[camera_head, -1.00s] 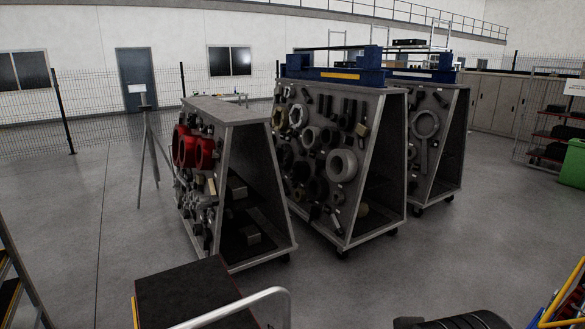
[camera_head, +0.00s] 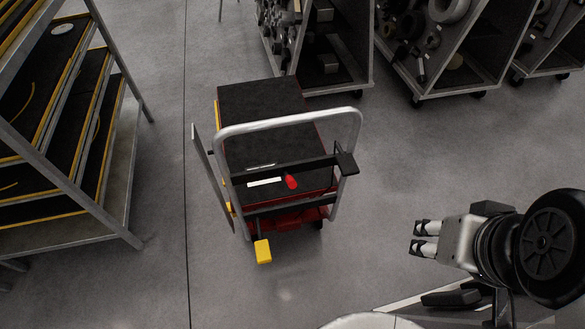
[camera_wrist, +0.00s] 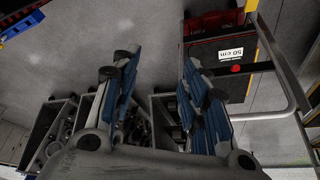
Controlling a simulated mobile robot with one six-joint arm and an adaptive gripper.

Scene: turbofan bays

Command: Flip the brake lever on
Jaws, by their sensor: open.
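A trolley (camera_head: 262,113) with a black deck, red base and grey tube handle (camera_head: 290,121) stands in the middle of the head view. A red lever-like knob (camera_head: 291,181) sits by a black crossbar on the handle side. A yellow pedal-like piece (camera_head: 263,251) sticks out low at the near end. I cannot tell for certain which of these is the brake lever. My gripper (camera_head: 417,238) is open and empty, right of the trolley and apart from it. In the wrist view my open gripper (camera_wrist: 161,78) shows left of the trolley's red knob (camera_wrist: 236,68).
A rack of sloped black shelves with yellow edges (camera_head: 100,150) stands at the left. Grey wheeled part stands (camera_head: 330,75) and (camera_head: 440,65) stand behind. A white label (camera_head: 264,182) lies beside the red knob. The floor between the trolley and my gripper is clear.

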